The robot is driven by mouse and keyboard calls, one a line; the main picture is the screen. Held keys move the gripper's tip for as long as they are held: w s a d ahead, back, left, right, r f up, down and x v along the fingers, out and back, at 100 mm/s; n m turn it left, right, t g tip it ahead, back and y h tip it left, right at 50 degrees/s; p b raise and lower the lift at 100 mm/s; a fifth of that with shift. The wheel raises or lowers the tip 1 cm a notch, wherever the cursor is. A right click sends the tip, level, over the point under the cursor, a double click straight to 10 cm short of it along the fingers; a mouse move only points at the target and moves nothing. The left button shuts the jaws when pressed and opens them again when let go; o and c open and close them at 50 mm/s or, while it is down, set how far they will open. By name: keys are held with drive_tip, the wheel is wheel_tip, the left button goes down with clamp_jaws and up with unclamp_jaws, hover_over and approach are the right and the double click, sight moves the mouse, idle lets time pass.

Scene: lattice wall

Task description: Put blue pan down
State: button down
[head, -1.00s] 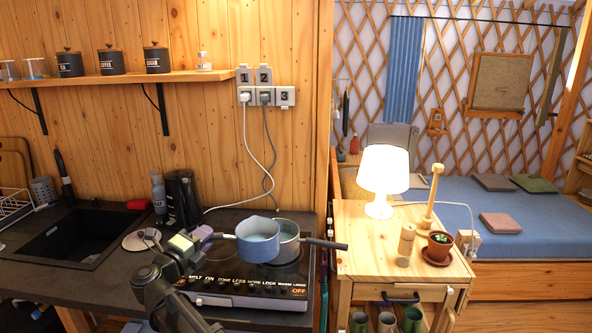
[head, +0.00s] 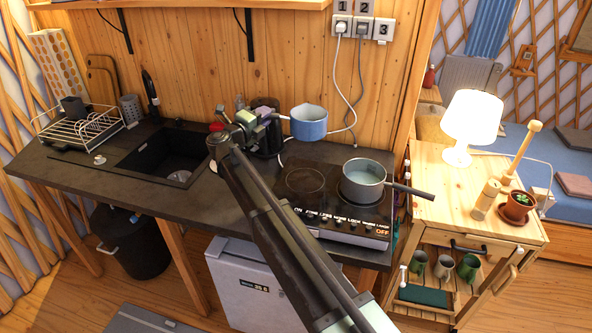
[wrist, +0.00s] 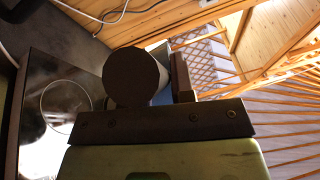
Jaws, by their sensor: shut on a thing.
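The blue pan (head: 308,123) is held in the air, roughly level, above the back of the black hob (head: 300,197), with the wooden wall behind it. My gripper (head: 262,118) is shut on the pan's handle, to the left of the pan's body. In the wrist view, the round dark end of the handle (wrist: 135,78) sits at the jaws, and part of the blue body shows behind it. The left burner is bare. A grey pot (head: 363,173) stands on the right burner, its handle pointing right.
A black sink (head: 165,155) and a dish rack (head: 80,127) lie to the left on the dark counter. A dark kettle (head: 266,140) stands behind my gripper. Plugs and cables (head: 343,25) are on the wall. A lamp (head: 470,120) stands on the wooden cabinet at right.

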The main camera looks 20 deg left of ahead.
drive_tip(key=shift+w+a+y, duration=0.4)
drive_tip(key=shift+a, duration=0.1)
drive_tip(key=shift+d+f+b, duration=0.15)
drive_tip(key=shift+f+b, duration=0.2)
drive_tip(key=shift+b, duration=0.15)
wheel_tip(320, 180, down, 20)
drive_tip(key=b, duration=1.9)
drive_tip(key=shift+b, duration=0.35)
drive_tip(key=c, duration=1)
unclamp_jaws()
drive_tip(key=shift+s+r, duration=0.1)
drive_tip(key=shift+r, duration=0.1)
drive_tip(key=shift+o, duration=0.2)
